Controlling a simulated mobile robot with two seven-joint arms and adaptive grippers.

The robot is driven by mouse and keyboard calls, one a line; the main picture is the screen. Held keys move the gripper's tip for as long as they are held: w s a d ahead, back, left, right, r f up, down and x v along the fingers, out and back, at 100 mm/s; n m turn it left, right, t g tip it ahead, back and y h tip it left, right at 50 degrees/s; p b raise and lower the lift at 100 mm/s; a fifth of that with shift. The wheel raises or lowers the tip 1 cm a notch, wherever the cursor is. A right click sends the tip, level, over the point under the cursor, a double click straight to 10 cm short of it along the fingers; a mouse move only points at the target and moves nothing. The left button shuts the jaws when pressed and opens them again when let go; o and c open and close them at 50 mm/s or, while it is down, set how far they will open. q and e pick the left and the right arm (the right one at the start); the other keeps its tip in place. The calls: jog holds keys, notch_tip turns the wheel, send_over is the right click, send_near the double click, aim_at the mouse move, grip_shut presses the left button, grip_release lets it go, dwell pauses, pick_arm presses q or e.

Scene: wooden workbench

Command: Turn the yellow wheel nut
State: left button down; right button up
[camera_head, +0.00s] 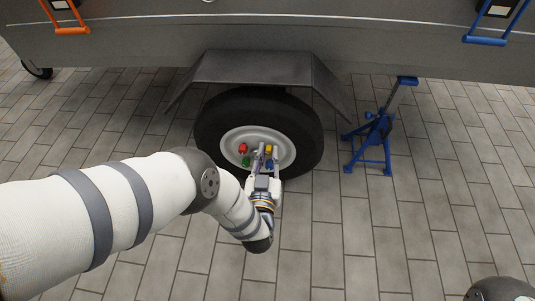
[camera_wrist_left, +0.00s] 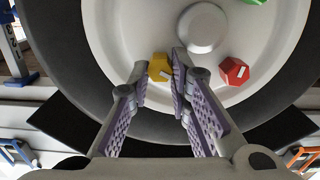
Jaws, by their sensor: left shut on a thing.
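In the head view the left gripper (camera_head: 262,154) reaches up to the wheel from below and hides part of the hub. My right gripper is in neither view.
A red nut (camera_head: 243,148) and a green nut (camera_head: 246,161) sit on the wheel's left side. The black tyre (camera_head: 309,137) stands under a grey fender (camera_head: 252,67). A blue jack stand (camera_head: 374,139) is to the right. Paved floor is clear in front.

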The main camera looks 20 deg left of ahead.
pick_arm(q)
jog(key=shift+d+m, duration=0.1)
jog(key=shift+m, duration=1.5)
jog(key=c, duration=1.5)
grip_release()
jog(key=v, duration=1.2)
